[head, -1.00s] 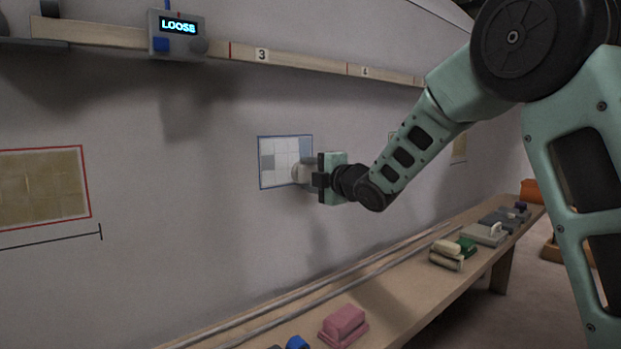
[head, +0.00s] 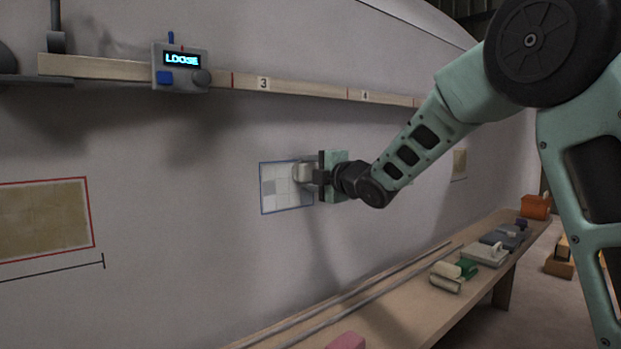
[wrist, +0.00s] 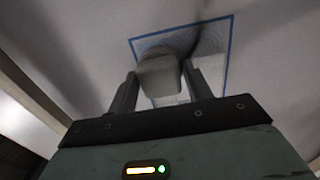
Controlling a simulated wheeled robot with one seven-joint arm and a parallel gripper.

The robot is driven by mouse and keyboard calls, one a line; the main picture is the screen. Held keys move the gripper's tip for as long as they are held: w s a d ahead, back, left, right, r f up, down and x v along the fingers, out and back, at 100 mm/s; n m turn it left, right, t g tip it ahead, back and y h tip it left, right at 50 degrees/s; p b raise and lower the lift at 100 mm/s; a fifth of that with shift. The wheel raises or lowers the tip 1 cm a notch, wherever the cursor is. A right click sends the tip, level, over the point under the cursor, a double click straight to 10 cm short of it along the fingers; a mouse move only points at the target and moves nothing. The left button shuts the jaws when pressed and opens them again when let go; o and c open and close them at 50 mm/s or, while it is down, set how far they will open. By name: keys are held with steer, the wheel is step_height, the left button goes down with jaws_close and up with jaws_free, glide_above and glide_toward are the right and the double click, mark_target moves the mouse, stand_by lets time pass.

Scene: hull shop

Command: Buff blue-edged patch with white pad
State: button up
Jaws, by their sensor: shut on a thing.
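The blue-edged patch (head: 276,200) is on the hull wall in the middle of the head view. It is mostly white, with a few greyer squares at its left.
A red-edged tan patch (head: 45,220) is at the left. A rail with a box reading "LOOSE" (head: 181,68) runs above. A bench (head: 395,300) below holds rods, a pink block (head: 347,342), a cream-and-green tool (head: 452,272) and grey tools (head: 485,254).

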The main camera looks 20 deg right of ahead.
steer(key=shift+w+r+p, duration=0.1)
steer(key=shift+r+p, duration=0.85)
steer(key=shift+r, duration=0.9)
steer(key=f+b, duration=1.3)
steer(key=b, duration=0.1)
steer(key=shift+s+f, duration=0.2)
steer(key=shift+f, duration=0.15)
steer(key=shift+r, duration=0.1)
steer(key=shift+s, duration=0.1)
steer(key=shift+s+d+b, duration=0.2)
steer(key=shift+s+b, duration=0.1)
steer(key=shift+s, duration=0.2)
steer(key=shift+s, duration=0.1)
steer(key=shift+b+v, duration=0.55)
steer(key=shift+v, duration=1.8)
steer(key=shift+r, duration=0.1)
